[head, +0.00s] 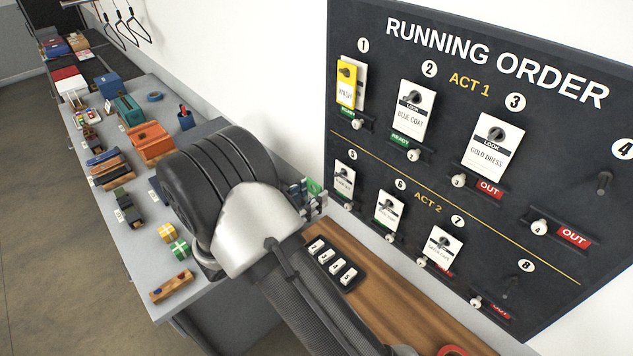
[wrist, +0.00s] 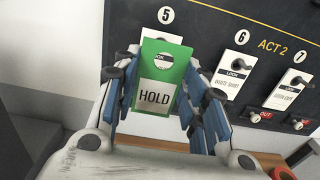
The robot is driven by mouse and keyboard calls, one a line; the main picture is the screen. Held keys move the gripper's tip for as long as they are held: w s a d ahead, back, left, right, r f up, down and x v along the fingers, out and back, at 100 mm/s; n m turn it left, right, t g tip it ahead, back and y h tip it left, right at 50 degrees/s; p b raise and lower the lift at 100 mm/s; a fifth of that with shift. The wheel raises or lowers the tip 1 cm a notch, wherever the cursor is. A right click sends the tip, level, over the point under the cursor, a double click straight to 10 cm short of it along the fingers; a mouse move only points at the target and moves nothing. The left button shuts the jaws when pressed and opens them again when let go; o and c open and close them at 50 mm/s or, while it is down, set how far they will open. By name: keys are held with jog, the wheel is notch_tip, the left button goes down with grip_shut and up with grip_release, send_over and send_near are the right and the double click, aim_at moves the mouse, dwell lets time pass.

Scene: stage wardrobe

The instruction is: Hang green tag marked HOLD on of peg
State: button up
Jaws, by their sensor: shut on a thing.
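The green tag (wrist: 165,71) marked HOLD is upright between the blue-padded fingers of my gripper (wrist: 160,98), which is shut on it. In the wrist view it stands in front of number 5 and hides most of what hangs there. In the head view the green tag (head: 314,187) shows as a small patch beyond my gripper (head: 310,202), just left of the white card (head: 344,181) under number 5. Whether the tag touches that card or its peg, I cannot tell. The dark board (head: 450,115) carries numbered pegs. A bare peg (head: 604,183) shows under number 4.
A yellow tag (head: 346,83) hangs over a white card at number 1. White cards hang at numbers 2, 3, 6 and 7. A wooden ledge (head: 400,300) with several white blocks lies below the board. A grey counter (head: 205,290) with many small items stands left.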

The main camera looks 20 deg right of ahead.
jog(key=shift+f+b+x, duration=0.2)
jog(key=shift+x, duration=1.3)
jog(key=shift+f+b+x, duration=0.15)
jog(key=shift+f+x, duration=0.05)
jog(key=shift+x, duration=1.25)
jog(key=shift+f+b+x, duration=0.2)
jog(key=shift+f+x, duration=0.05)
jog(key=shift+x, duration=1.25)
jog(key=o, duration=0.8)
jog(key=shift+c, duration=0.2)
send_near(344, 176)
jog(key=v, duration=0.5)
jog(key=shift+f, duration=0.15)
